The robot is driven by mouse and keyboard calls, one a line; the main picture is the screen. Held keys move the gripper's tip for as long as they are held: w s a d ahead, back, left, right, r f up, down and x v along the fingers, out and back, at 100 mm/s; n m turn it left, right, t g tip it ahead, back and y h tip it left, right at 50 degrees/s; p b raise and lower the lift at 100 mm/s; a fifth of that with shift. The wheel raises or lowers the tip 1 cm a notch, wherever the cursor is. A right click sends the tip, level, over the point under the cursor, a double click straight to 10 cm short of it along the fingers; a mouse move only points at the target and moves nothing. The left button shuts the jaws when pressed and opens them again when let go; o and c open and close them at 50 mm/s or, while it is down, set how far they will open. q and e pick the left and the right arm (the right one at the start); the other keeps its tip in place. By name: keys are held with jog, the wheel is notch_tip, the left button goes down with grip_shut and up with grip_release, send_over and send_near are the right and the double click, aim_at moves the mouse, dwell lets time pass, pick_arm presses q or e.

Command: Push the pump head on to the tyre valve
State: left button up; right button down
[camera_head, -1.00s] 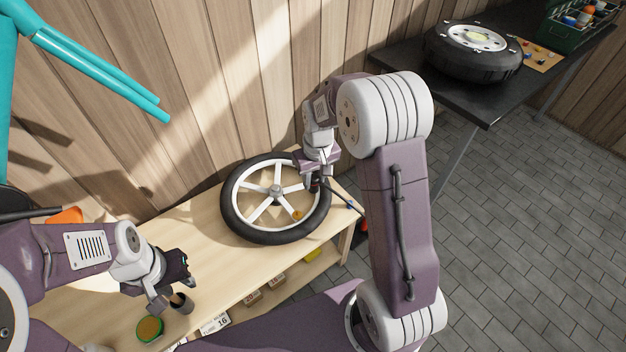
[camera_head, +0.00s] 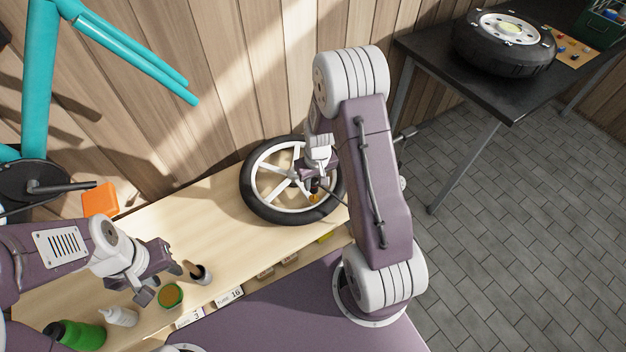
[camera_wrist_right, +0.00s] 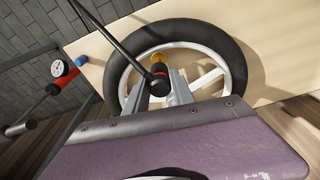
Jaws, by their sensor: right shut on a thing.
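The wheel (camera_head: 252,205), with a black tyre and white spokes, lies on the wooden bench. My right gripper (camera_head: 316,186) is over its near right part. In the right wrist view, my right gripper (camera_wrist_right: 163,92) is shut on the black pump head (camera_wrist_right: 159,80), whose hose (camera_wrist_right: 100,32) runs up and left. The brass-coloured tyre valve (camera_wrist_right: 153,59) shows just beyond the pump head, with a red band between. I cannot tell whether they touch. The valve also shows in the head view (camera_head: 313,198). My left gripper (camera_head: 162,275) is open and empty above the bench's left part.
A dark cup (camera_head: 201,276) and a green-rimmed tin (camera_head: 171,295) stand close to my left gripper. A white bottle (camera_head: 120,317) and green bottle (camera_head: 75,335) are further left. The pump gauge (camera_wrist_right: 60,68) shows in the right wrist view. A black table (camera_head: 470,90) stands at right.

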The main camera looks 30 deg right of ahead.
aim_at(314, 190)
notch_tip(314, 190, down, 4)
jog(key=b, duration=0.2)
jog(key=shift+b, duration=0.35)
jog(key=shift+r, duration=0.1)
jog(key=shift+p, duration=0.4)
dwell(0.4)
jog(key=shift+f+b, duration=0.5)
jog(key=shift+f, duration=0.05)
jog(key=c, duration=1.4)
grip_release()
jog(key=shift+o, duration=0.3)
jog(key=r+p, duration=0.3)
jog(key=s+r+p, duration=0.1)
jog(key=r+p, duration=0.2)
jog(key=r, duration=0.1)
jog(key=r+p, duration=0.4)
jog(key=shift+s, duration=0.15)
